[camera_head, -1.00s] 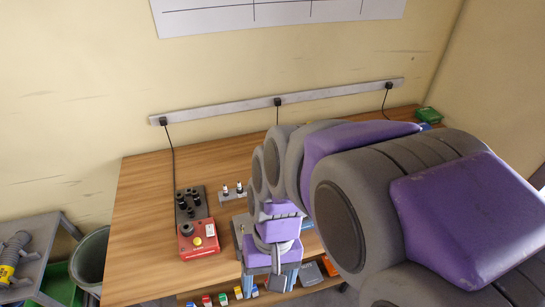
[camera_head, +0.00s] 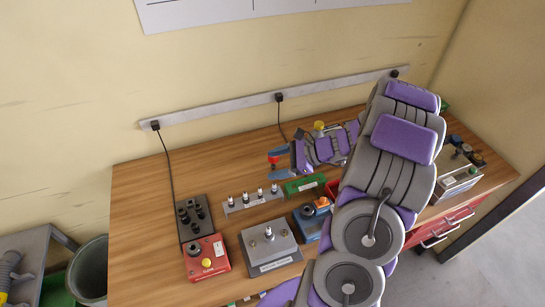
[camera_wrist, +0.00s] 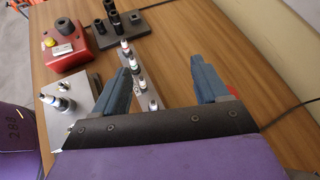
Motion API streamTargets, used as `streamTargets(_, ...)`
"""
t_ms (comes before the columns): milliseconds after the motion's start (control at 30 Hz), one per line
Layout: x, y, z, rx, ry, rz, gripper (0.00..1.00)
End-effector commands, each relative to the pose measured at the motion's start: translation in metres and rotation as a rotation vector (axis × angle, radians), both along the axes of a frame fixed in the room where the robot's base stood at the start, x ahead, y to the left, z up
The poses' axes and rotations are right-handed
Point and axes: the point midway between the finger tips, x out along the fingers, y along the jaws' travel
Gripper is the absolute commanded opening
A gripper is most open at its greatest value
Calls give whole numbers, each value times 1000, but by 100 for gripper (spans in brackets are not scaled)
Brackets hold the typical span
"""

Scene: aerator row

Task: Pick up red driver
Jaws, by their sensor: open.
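My gripper (camera_wrist: 163,82) is open, with blue fingers wide apart and nothing seen held. In the head view my gripper (camera_head: 279,164) is above the table, behind and right of the rack. A small red part shows between its fingers.
A red control box (camera_head: 206,258), a black block with sockets (camera_head: 193,218) and a grey plate with a post (camera_head: 270,248) stand left and front. A green tray (camera_head: 305,185) and a blue holder (camera_head: 309,224) are right of the rack. The table's back left is clear.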

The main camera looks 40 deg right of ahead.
Motion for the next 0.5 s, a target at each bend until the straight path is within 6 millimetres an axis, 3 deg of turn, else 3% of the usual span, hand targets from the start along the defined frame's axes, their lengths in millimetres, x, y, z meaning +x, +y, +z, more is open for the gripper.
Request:
streamTargets(33,-1,-26,-11,39,9,-87,74)
streamTargets(200,-6,-90,-40,146,26,-315,74)
streamTargets(333,-13,-118,-53,193,31,-419,74)
streamTargets(500,-11,-126,-62,213,33,-465,74)
